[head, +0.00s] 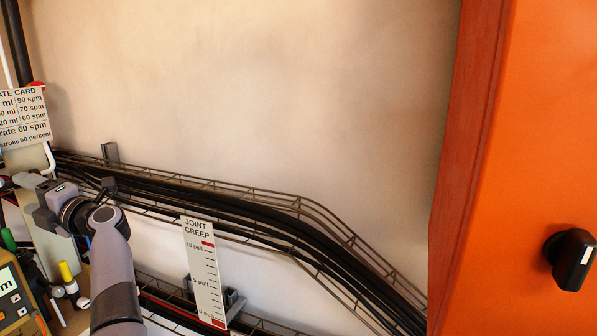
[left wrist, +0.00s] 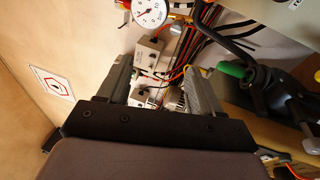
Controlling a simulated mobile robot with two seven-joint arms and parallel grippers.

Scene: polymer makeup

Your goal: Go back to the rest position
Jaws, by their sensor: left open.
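My left arm comes up from the bottom of the head view and bends left. My left gripper (head: 28,182) is at the left edge there, in front of the panel below the rate card, with its fingers hard to make out. In the left wrist view the two fingers of my left gripper (left wrist: 160,72) stand wide apart. Nothing is held between them. Beyond them are small grey boxes (left wrist: 149,52) and cables. My right gripper is in neither view.
An orange cabinet (head: 520,120) with a black handle (head: 572,260) stands at the right. A cable tray (head: 270,205) runs along the wall, with a joint creep scale (head: 205,275) before it. A rate card (head: 22,118) is at the left. A gauge (left wrist: 149,12) and green-capped part (left wrist: 234,70) show near my left gripper.

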